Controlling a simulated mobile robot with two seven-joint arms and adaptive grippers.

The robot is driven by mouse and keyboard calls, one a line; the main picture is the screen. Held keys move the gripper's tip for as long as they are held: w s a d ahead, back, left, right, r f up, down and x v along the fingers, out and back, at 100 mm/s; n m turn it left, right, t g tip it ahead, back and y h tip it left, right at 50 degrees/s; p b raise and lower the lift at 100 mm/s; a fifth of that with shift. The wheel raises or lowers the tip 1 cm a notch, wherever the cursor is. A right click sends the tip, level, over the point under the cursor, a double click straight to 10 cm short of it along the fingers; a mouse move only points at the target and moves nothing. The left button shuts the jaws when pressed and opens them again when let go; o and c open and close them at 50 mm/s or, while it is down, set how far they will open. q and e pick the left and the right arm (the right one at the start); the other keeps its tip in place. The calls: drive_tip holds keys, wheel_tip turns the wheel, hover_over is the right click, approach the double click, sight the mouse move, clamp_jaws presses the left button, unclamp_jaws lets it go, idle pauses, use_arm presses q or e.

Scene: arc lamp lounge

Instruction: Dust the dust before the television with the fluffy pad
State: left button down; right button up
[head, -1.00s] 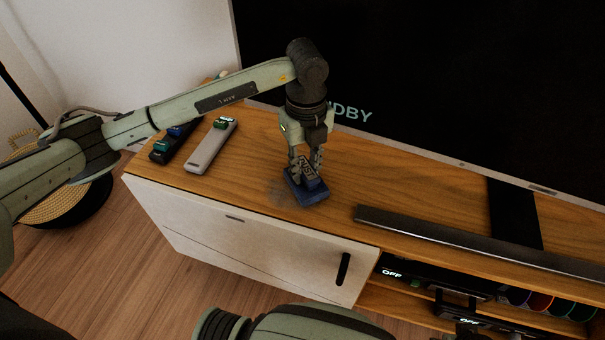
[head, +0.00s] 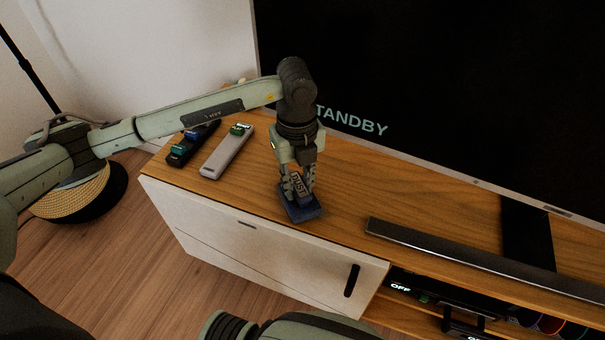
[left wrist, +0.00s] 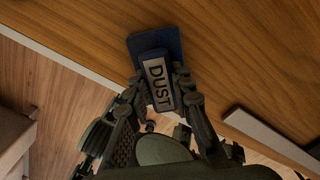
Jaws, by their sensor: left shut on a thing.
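My left gripper (head: 298,184) is shut on the handle of the fluffy pad (head: 302,213), a blue block with a label reading DUST. The pad rests on the wooden cabinet top, close to its front edge. In the left wrist view the gripper (left wrist: 160,82) has a finger on each side of the labelled handle, with the blue pad (left wrist: 139,42) beyond. The television (head: 430,70) stands behind, showing STANDBY letters. I see no clear dust around the pad; the surface under it is hidden. My right gripper is out of view.
A grey remote (head: 226,152) and a black remote (head: 190,147) lie on the cabinet top (head: 345,187) to the left. A dark soundbar (head: 470,252) lies to the right. The front edge is close to the pad. A woven round seat (head: 75,197) stands at left on the floor.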

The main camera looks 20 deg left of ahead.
sight(282, 194)
use_arm(q)
drive_tip(key=shift+s+f+p, duration=0.1)
drive_tip(key=shift+s+p, duration=0.3)
drive_tip(key=shift+s, duration=1.95)
drive_tip(key=shift+w+a, duration=0.15)
drive_tip(key=shift+a, duration=1.5)
drive_tip(key=shift+w+b, duration=0.8)
drive_tip(key=shift+w, duration=0.9)
drive_tip(key=shift+w+d+b, duration=0.1)
drive_tip(key=shift+w+b, duration=0.4)
drive_tip(key=shift+w, duration=1.6)
drive_tip(key=shift+r+p, duration=2.1)
drive_tip(key=shift+r, duration=1.05)
drive_tip(key=shift+r, duration=0.1)
